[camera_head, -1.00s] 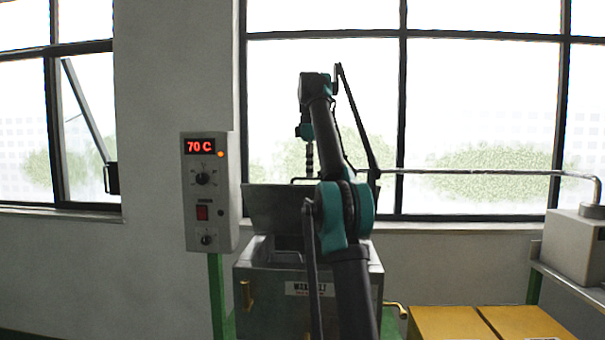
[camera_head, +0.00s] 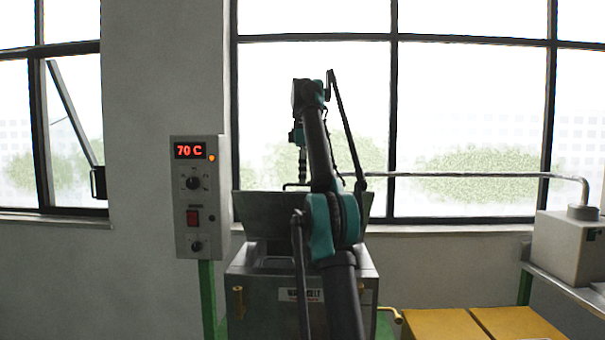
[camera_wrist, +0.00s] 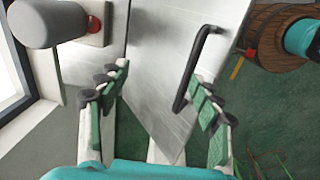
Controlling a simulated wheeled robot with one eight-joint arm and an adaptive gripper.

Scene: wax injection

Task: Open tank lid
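The tank (camera_head: 255,300), a grey metal box with a white label, stands low in the middle of the head view. Its lid (camera_head: 262,208) is a grey plate that stands raised at the tank's back, with part of the opening showing in front. My gripper (camera_wrist: 160,98) has its green-padded fingers spread wide and empty in the wrist view. The lid's dark bent handle (camera_wrist: 193,72) lies on a metal plate beyond the fingers, close to the right one; I cannot tell if they touch. In the head view my gripper is hidden behind the lid.
A control box (camera_head: 199,222) reading 70 C stands left of the tank. Yellow boxes (camera_head: 440,324) and a grey machine (camera_head: 565,248) with a pipe (camera_head: 470,175) are at the right. Windows and a wall stand behind. In the wrist view, a brown round object (camera_wrist: 285,35) is at upper right.

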